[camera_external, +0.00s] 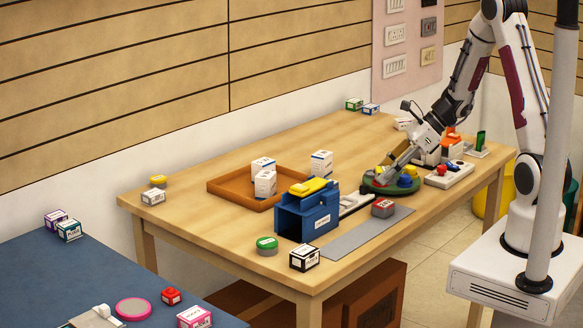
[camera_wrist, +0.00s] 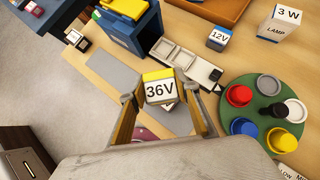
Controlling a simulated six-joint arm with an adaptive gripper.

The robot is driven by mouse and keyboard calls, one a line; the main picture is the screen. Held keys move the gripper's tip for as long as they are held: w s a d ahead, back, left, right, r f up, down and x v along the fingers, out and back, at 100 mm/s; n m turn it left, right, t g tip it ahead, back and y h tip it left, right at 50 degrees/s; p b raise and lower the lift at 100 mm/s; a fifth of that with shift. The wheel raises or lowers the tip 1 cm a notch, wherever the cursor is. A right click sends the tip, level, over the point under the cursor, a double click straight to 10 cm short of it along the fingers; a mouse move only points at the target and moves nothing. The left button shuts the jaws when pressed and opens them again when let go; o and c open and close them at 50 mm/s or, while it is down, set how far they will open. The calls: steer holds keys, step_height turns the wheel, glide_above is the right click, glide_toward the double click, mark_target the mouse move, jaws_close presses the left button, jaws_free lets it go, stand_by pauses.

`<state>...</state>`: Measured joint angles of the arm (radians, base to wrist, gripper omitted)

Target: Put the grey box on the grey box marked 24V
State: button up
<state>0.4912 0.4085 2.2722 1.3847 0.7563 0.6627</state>
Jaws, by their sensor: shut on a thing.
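My gripper (camera_wrist: 160,101) is shut on a grey box with a yellow top marked 36V (camera_wrist: 159,89). In the external view my gripper (camera_external: 388,166) reaches down by the green round tray, with a yellow patch at its tips. A grey box with a red top (camera_external: 383,208) sits on the grey mat, below and to the left of my gripper. In the wrist view a pale and red piece shows just under the held box, mostly hidden by it. No 24V mark can be read. Another box marked 12V (camera_wrist: 218,38) with a blue top stands farther off.
The green round tray (camera_external: 366,184) with several coloured cups lies close to my gripper. A blue bin (camera_external: 308,217) with a yellow item on top stands to the left. The grey mat (camera_external: 352,240) has bare room. A pale tray strip (camera_wrist: 177,58) lies behind the held box.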

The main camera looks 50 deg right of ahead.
mark_target(385, 202)
steer(key=shift+f, duration=0.7)
steer(key=shift+f, duration=2.1)
steer(key=shift+f, duration=0.15)
steer(key=o, duration=1.2)
steer(key=shift+r, duration=0.2)
steer(key=shift+s+d+r, duration=0.1)
steer(key=shift+d, duration=0.05)
steer(key=v, duration=1.1)
steer(key=shift+s+r, duration=0.2)
steer(key=shift+r, duration=0.1)
